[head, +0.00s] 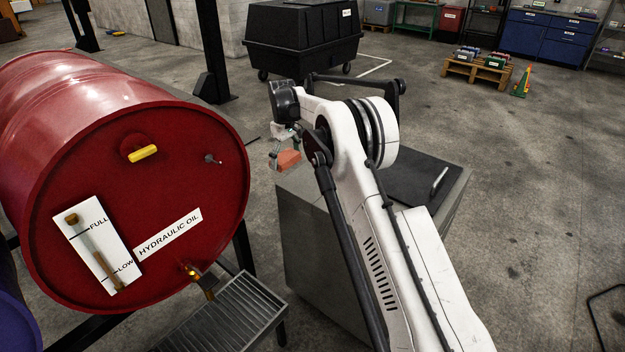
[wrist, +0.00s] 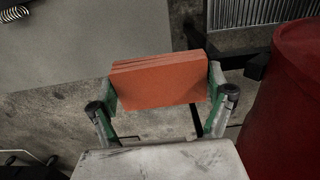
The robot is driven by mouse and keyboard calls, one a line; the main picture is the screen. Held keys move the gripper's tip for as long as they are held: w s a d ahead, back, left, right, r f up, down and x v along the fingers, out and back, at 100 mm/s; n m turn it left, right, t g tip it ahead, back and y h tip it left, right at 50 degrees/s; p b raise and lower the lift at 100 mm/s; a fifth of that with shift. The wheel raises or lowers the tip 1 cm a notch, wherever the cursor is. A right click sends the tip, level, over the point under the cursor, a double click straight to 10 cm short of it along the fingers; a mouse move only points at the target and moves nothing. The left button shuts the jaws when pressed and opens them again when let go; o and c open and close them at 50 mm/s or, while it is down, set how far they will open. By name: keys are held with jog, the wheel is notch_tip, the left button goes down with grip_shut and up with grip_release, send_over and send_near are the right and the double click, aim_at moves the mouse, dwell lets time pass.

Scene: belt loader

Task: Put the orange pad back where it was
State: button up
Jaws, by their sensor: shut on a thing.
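The orange pad (head: 288,159) is a flat block in my gripper (head: 284,154), in the air between the red drum and the grey cabinet in the head view. In the wrist view the orange pad (wrist: 160,85) spans the gap between the green-padded fingers of my gripper (wrist: 162,88), with thin ridges along its top edge. The fingers press on its left and right ends. I cannot tell from these views where it was before.
A grey cabinet (head: 310,240) with a dark mat (head: 415,180) stands under my arm. A black wheeled bin (head: 300,45) is behind. Open floor lies to the right.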

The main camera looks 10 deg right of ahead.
send_over(313, 181)
notch_tip(313, 181, down, 6)
jog(key=shift+s+a+r, duration=0.1)
jog(key=shift+r, duration=0.1)
jog(key=shift+f, duration=2)
jog(key=shift+f, duration=0.15)
jog(key=o, duration=1.1)
